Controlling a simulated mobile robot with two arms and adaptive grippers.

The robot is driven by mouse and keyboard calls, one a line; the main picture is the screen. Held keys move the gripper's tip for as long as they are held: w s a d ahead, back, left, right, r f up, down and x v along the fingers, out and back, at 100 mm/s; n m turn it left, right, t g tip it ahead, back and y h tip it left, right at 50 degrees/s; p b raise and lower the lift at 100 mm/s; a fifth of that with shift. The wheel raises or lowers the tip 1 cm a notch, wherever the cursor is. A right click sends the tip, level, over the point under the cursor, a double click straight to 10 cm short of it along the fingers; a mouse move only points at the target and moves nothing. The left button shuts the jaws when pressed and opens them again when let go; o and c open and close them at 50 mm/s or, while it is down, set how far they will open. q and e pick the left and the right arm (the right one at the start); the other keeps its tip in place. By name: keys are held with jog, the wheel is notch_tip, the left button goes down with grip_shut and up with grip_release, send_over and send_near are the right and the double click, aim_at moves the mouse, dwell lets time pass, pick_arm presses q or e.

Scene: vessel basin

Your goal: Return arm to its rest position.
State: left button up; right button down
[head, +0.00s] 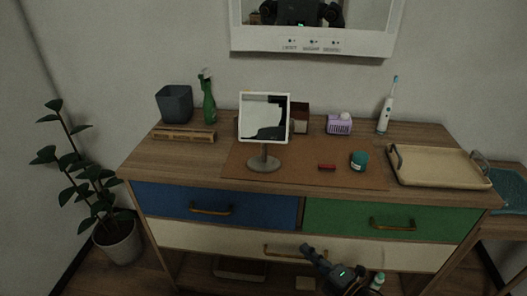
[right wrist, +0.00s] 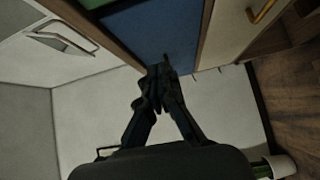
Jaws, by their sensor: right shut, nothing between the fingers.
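My right gripper (head: 308,250) is at the bottom middle of the head view, in front of the cream lower drawer (head: 215,238) and close to its brass handle (head: 275,251). I cannot tell from the picture whether it touches that handle. In the right wrist view the two dark fingers (right wrist: 161,76) come together at their tips, shut and empty, with the blue drawer front (right wrist: 155,32) beyond them. My left gripper is in neither view.
The dresser top (head: 200,152) holds a tilting mirror (head: 264,118), a grey bin (head: 174,103), a green spray bottle (head: 208,100), a teal jar (head: 359,160), a toothbrush (head: 385,115) and a tray (head: 440,167). The blue and green drawers look shut. A potted plant (head: 118,243) stands left.

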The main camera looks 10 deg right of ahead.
jog(key=s+d+f+m+g+h+p, duration=0.15)
jog(key=s+f+m, duration=0.25)
jog(key=f, duration=0.4)
jog(key=s+d+f+m+g+h+b, duration=0.1)
jog(key=s+d+f+m+g+h, duration=0.2)
jog(key=f, duration=0.5)
jog(key=s+d+f+m+g+h+p, duration=0.15)
jog(key=s+f+m, duration=0.25)
jog(key=f, duration=0.4)
jog(key=s+a+f+m+g, duration=0.1)
jog(key=s+f+m+g, duration=0.2)
jog(key=s, duration=0.7)
jog(key=s+a+f+m+g+h, duration=0.1)
jog(key=s+f+m+g, duration=0.2)
jog(key=s+f, duration=0.4)
jog(key=s+a+f+m+g+h, duration=0.1)
jog(key=s+a+f+m+g, duration=0.1)
jog(key=s, duration=1.2)
notch_tip(320, 180, down, 3)
jog(key=shift+r+m+g+p, duration=0.1)
jog(key=shift+m+g+p, duration=0.35)
jog(key=shift+m, duration=0.55)
jog(key=shift+a, duration=0.1)
